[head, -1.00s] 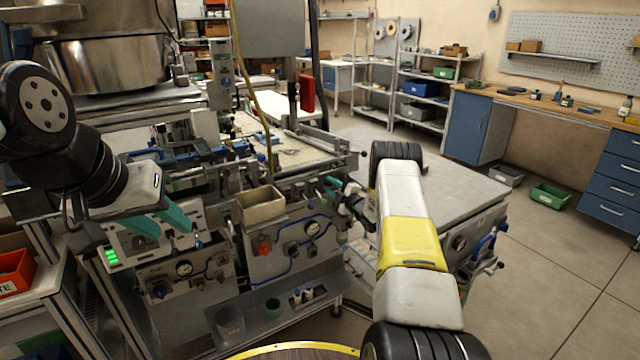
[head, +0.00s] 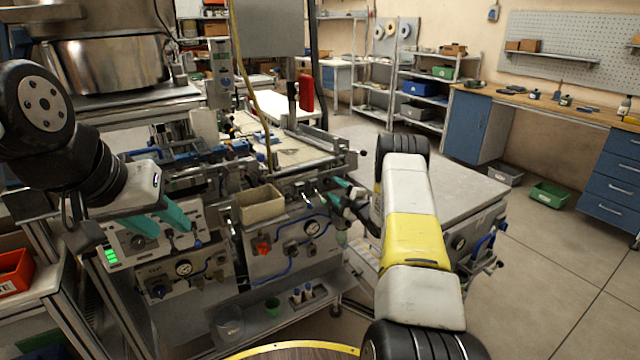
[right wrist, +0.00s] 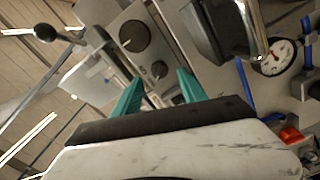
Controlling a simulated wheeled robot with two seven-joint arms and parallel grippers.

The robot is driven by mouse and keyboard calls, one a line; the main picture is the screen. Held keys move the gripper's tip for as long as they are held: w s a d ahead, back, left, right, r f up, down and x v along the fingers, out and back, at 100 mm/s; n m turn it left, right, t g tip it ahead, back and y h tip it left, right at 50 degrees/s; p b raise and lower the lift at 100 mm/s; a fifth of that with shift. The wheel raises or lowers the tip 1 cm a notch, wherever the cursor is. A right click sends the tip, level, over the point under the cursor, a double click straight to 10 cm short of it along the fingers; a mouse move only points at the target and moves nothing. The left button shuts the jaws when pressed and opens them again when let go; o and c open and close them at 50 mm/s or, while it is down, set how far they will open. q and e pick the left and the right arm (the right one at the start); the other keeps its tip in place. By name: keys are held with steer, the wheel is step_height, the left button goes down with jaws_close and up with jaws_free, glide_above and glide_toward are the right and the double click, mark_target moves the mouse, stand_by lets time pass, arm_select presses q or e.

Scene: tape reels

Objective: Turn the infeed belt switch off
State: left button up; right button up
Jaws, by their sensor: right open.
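A light grey panel in the right wrist view carries a large dark rotary knob (right wrist: 135,36) and a smaller dark knob (right wrist: 160,69). No label is readable, so I cannot tell which is the infeed belt switch. My right gripper (right wrist: 155,88) is open and empty, its teal fingers apart and pointing at this panel. In the head view my right gripper (head: 338,190) is at the right end of the machine front. My left gripper (head: 160,222) is open with nothing between its teal fingers, in front of the left control panel (head: 120,242) with green lights.
The machine front has a red knob (head: 263,248), a gauge (head: 312,227) and blue hoses. A beige bin (head: 258,205) sits above them. A grey-topped table (head: 460,185) stands right of the machine, behind my right arm.

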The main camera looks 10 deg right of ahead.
steer(key=shift+v, duration=2.25)
step_height(320, 180, up, 21)
steer(key=s+m+g+h, duration=0.2)
steer(key=m+h, duration=0.3)
steer(key=m, duration=0.2)
steer(key=s+a+r+m+g+h, duration=0.1)
steer(key=s+a+r+m+g, duration=0.2)
steer(key=s, duration=0.4)
steer(key=s+r+m, duration=0.2)
steer(key=s+r, duration=0.3)
steer(key=s, duration=0.2)
steer(key=s+a+m+g+y, duration=0.1)
steer(key=s+a, duration=0.4)
steer(key=s, duration=1)
steer(key=s+a+m+g+y, duration=0.1)
steer(key=s+a+m+g, duration=0.3)
steer(key=s, duration=1.2)
steer(key=shift+s+a+f+g, duration=0.3)
steer(key=shift+a+f+g, duration=0.1)
steer(key=shift+a, duration=0.4)
